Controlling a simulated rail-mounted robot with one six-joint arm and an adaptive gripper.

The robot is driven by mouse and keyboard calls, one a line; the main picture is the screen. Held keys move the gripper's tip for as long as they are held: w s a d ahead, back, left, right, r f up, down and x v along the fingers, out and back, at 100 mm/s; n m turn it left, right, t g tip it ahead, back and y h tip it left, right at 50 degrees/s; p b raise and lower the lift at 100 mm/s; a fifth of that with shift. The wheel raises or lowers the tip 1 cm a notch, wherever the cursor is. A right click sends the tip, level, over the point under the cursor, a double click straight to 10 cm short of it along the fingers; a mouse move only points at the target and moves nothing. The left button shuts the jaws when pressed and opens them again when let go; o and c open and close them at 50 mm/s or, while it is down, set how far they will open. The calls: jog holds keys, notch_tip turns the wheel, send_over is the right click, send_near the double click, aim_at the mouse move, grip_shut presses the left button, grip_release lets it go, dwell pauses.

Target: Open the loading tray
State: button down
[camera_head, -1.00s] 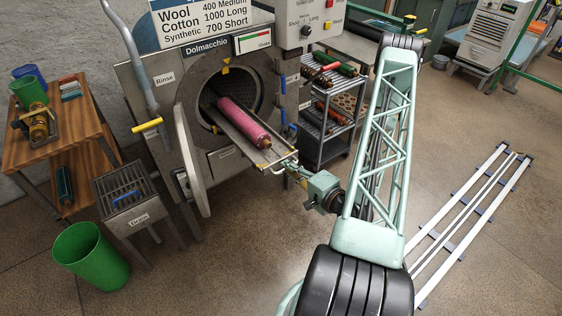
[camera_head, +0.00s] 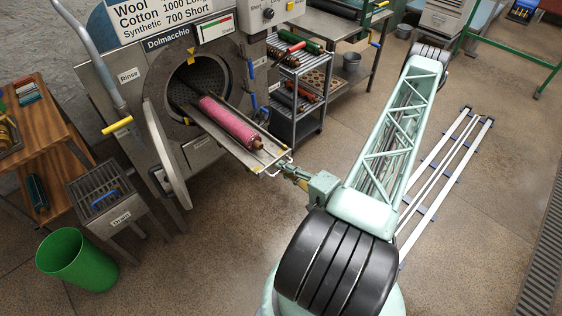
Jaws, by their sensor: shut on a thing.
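The loading tray (camera_head: 259,164) extends out of the round drum opening (camera_head: 193,86) of the grey machine, sloping down toward the right. A pink rolled rug (camera_head: 229,121) lies on it. A wire handle (camera_head: 278,168) is at the tray's outer end. My gripper (camera_head: 284,168) is at that handle and shut on it. The fingertips are small in the picture, so the exact grip is hard to see. The round door (camera_head: 165,157) of the machine stands open to the left of the tray.
A dark rack (camera_head: 300,128) with rolled rugs stands right of the tray. A drain stand (camera_head: 119,207) and a green bin (camera_head: 76,259) are at lower left, beside a wooden shelf (camera_head: 58,140). The floor below the tray is clear.

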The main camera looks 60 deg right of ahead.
jog(key=shift+v, duration=0.8)
jog(key=shift+f, duration=0.15)
jog(key=c, duration=3.1)
grip_release()
jog(key=shift+o, duration=0.2)
jog(key=shift+s+p, duration=0.25)
jog(key=shift+p, duration=0.05)
jog(key=p+v, duration=0.2)
jog(key=v, duration=1.3)
jog(key=shift+s+p, duration=0.15)
jog(key=shift+p, duration=0.2)
